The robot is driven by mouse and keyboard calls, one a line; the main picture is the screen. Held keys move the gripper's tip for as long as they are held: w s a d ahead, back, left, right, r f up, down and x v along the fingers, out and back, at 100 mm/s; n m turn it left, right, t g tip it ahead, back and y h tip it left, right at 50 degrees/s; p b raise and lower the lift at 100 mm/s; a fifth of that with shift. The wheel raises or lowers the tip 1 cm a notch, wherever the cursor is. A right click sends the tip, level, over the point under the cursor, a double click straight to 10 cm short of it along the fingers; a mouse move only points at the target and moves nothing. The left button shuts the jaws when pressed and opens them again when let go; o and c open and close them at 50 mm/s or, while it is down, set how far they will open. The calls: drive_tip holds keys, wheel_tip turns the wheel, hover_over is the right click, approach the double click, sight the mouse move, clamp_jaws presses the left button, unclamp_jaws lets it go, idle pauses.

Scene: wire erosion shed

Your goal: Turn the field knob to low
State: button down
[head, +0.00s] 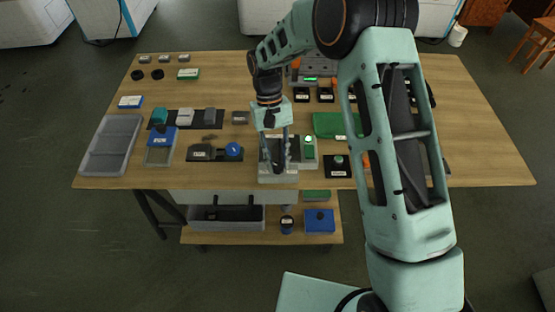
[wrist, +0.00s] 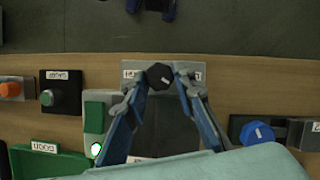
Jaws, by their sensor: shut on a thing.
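The field knob (wrist: 159,75) is a dark faceted knob with a short pale pointer mark, in the middle of the wrist view. It sits on a light grey panel (wrist: 150,64) with white labels on both sides, partly covered by the fingers; I cannot read which is low. My gripper (wrist: 161,78) is shut on the knob, one fingertip against each side. In the head view my gripper (head: 278,168) reaches down at the front edge of the table, over the grey panel (head: 278,179); the knob is hidden there.
A green-buttoned box (head: 308,146) stands close beside my gripper. A blue knob (head: 233,149) on a dark base is to the left, and a black box with a green button (head: 339,160) to the right. A grey tray (head: 111,145) lies at the left of the wooden table (head: 220,80).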

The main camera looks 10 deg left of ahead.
drive_tip(key=c, duration=1.6)
unclamp_jaws()
drive_tip(key=v, duration=1.2)
